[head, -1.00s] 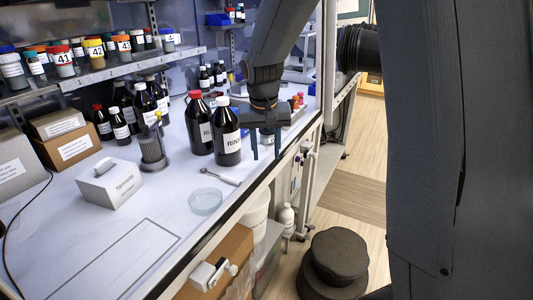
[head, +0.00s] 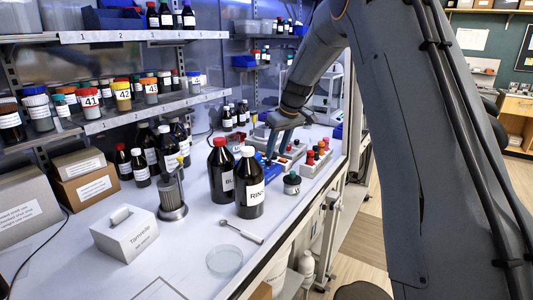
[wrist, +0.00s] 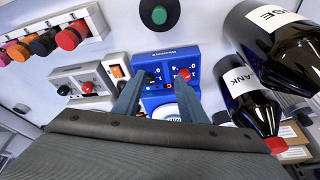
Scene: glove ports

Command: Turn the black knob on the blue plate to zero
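The blue plate (wrist: 152,101) is the face of a small blue unit in the middle of the wrist view, with white markings and a red knob (wrist: 184,75) on its right half. A dark shape on its left half, beside my left finger, may be the black knob; its pointer cannot be read. My gripper (wrist: 163,84) is open and empty, its two fingers apart over the plate.
Dark RINSE (head: 249,190) and BLANK (head: 220,172) bottles stand close to the unit. A green-capped jar (head: 291,183), a grey box with a red knob (wrist: 88,88) and a rack of coloured caps (wrist: 50,42) are nearby.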

